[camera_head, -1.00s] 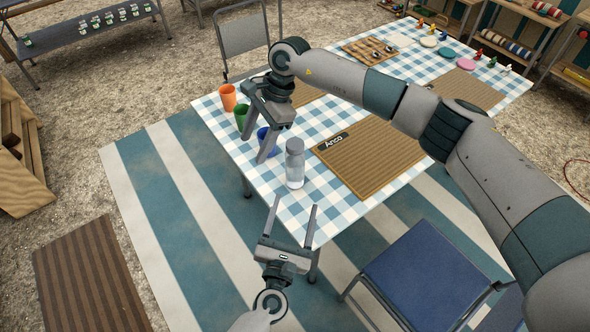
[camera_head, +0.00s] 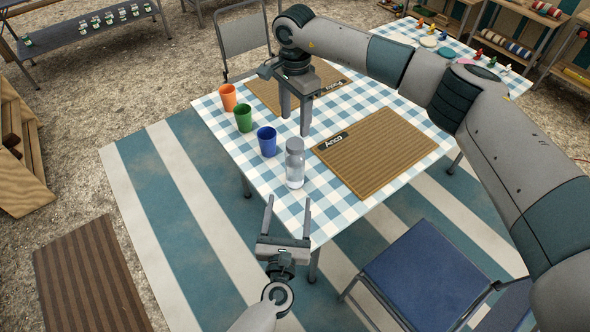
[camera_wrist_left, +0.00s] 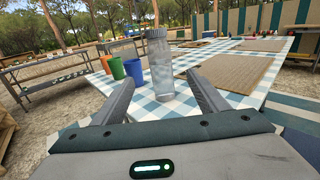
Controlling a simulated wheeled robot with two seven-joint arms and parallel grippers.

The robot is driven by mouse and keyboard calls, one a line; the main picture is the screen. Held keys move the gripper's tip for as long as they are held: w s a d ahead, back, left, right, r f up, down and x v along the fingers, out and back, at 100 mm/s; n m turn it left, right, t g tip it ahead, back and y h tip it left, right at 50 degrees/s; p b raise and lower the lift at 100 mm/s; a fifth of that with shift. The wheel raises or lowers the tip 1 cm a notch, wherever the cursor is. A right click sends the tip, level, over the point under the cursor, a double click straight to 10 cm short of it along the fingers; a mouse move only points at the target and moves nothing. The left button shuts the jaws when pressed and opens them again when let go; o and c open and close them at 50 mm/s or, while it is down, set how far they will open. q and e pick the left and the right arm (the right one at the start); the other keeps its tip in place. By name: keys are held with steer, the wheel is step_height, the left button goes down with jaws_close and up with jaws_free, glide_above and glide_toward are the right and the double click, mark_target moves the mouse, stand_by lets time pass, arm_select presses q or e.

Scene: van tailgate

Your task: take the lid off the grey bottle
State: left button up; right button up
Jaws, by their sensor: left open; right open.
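The grey bottle (camera_head: 295,168) stands upright on the checked table, with a clear body and a grey lid (camera_head: 295,145) on top. It also shows in the left wrist view (camera_wrist_left: 161,70), ahead of the open fingers.
Orange (camera_head: 228,97), green (camera_head: 243,117) and blue (camera_head: 267,141) cups stand in a row left of the bottle. A brown placemat (camera_head: 375,150) lies to its right, another (camera_head: 262,92) behind. A blue chair (camera_head: 424,275) stands at the near right.

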mark_target(294, 168)
arm_select(q)
steer(key=w, duration=0.5)
steer(key=w+d, duration=0.1)
steer(key=w, duration=1)
steer(key=shift+d, duration=0.3)
